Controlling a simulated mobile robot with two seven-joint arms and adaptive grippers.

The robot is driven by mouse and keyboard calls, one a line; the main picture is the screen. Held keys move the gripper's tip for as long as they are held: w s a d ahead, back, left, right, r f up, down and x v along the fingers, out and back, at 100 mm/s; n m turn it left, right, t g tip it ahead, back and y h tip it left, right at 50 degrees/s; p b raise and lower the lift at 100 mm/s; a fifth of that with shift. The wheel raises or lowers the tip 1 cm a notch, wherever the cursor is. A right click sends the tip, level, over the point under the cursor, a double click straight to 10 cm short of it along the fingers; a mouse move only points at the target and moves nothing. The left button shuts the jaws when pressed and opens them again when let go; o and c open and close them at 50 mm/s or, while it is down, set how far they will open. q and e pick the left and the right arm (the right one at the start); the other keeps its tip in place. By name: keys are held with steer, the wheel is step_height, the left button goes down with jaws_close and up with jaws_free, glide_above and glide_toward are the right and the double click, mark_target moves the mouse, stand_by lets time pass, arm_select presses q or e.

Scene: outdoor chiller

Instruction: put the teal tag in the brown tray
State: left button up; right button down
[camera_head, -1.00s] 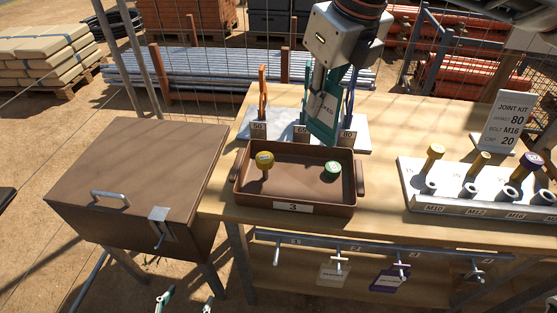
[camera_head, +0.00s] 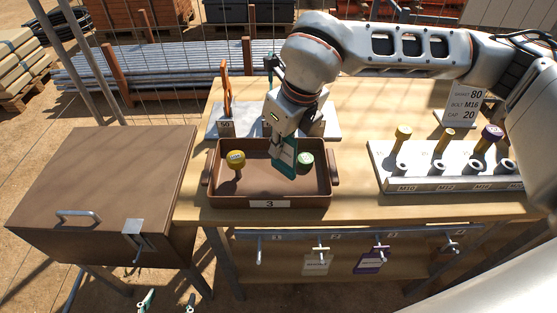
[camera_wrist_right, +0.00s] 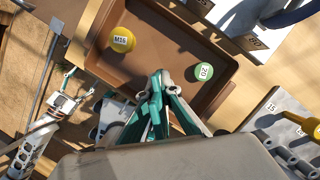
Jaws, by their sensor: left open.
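The brown tray (camera_head: 225,195), labelled 3, sits on the wooden bench. It holds a yellow-topped bolt (camera_head: 236,160) and a green cap (camera_head: 306,160); its rim also shows in the right wrist view (camera_wrist_right: 110,78). My left gripper (camera_head: 168,301) is open and empty at the bottom edge, below the bench.
Behind the tray stands a grey rack (camera_head: 325,122) with upright coloured pieces. To the right is a grey bolt block (camera_head: 430,180) and a sign (camera_head: 464,98). A brown lidded box (camera_head: 110,180) stands left. Below hang a white tag (camera_head: 317,263) and a purple tag (camera_head: 370,260).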

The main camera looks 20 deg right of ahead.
mark_target(279, 162)
step_height(279, 162, down, 5)
stand_by(0.4)
steer(key=shift+f, duration=0.2)
steer(key=c, duration=2.3)
jaws_free()
steer(key=shift+r, duration=0.1)
steer(key=shift+r, duration=0.1)
steer(key=b+v, duration=0.1)
steer(key=v, duration=1.1)
